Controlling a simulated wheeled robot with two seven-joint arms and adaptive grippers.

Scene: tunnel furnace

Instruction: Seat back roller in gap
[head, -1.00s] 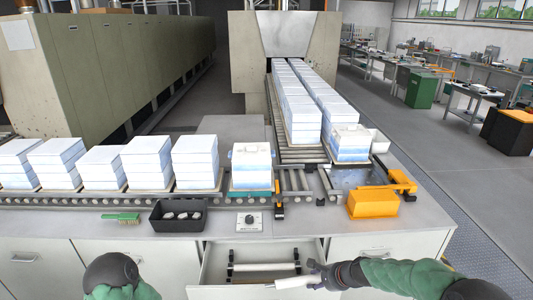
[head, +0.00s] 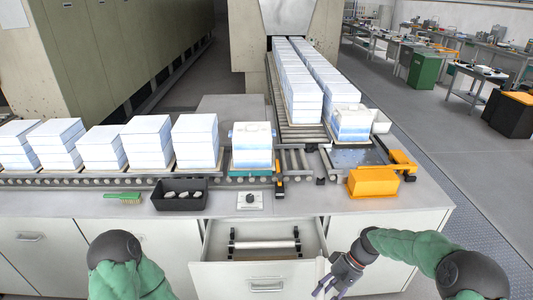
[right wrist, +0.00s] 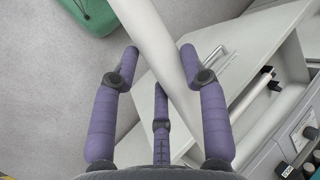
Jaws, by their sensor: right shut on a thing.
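My right gripper (head: 332,284) is in front of the cabinet, just right of the open drawer. It is shut on a white roller (head: 320,268), seen nearly end-on in the head view. In the right wrist view, the roller (right wrist: 162,38) runs diagonally between the purple-grey fingers of the gripper (right wrist: 158,70). The roller bed (head: 293,160) at the conveyor corner has metal rollers with dark spaces between them; I cannot tell which space is the gap. My left arm shows at lower left, but its gripper is out of view.
The open drawer (head: 266,283) holds another pale roller (head: 265,245) on dark supports. On the counter are a black tray (head: 180,203), green brush (head: 123,198), knob box (head: 250,202) and orange device (head: 373,183). A white-blue stack (head: 252,150) stands left of the roller bed.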

